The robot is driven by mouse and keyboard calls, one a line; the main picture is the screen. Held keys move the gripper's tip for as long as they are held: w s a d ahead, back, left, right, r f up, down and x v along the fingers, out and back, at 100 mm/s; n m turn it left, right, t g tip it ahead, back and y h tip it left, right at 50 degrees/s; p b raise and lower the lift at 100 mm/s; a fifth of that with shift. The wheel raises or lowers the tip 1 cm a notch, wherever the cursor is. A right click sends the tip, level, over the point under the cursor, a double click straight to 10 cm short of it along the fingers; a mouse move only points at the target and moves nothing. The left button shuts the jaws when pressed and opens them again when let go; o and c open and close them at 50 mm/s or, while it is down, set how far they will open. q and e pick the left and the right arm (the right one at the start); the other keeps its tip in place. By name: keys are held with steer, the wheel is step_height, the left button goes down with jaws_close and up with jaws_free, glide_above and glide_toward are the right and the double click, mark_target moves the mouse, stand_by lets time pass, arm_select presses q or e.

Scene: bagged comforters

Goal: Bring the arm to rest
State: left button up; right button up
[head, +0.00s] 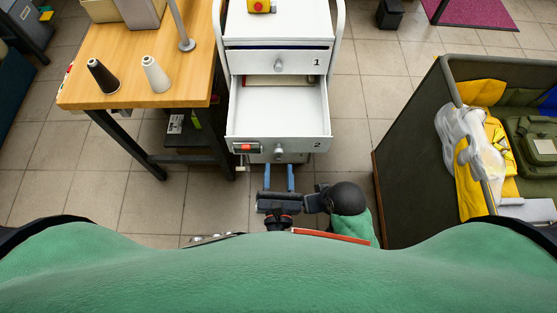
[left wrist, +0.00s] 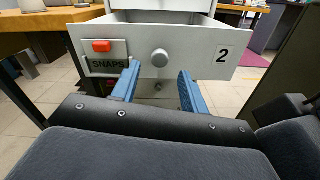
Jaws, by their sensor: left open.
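My left gripper (head: 279,170) is in front of the white drawer cabinet, low in the head view. Its two blue fingers are apart with nothing between them. In the left wrist view the open gripper (left wrist: 158,74) points at the front of drawer 2 (left wrist: 200,62), with the round knob (left wrist: 160,58) seen between the fingers. Whether the fingers touch the drawer front cannot be told. My right gripper is not in view.
A wooden table (head: 180,85) with two thread cones stands at the left. A dark-walled bin (head: 410,150) holding yellow, clear-wrapped and green items stands at the right. A SNAPS label (left wrist: 106,64) with a red piece is on drawer 2. Tiled floor (head: 355,95) is free between cabinet and bin.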

arm_select(q)
steer(key=shift+s, duration=0.95)
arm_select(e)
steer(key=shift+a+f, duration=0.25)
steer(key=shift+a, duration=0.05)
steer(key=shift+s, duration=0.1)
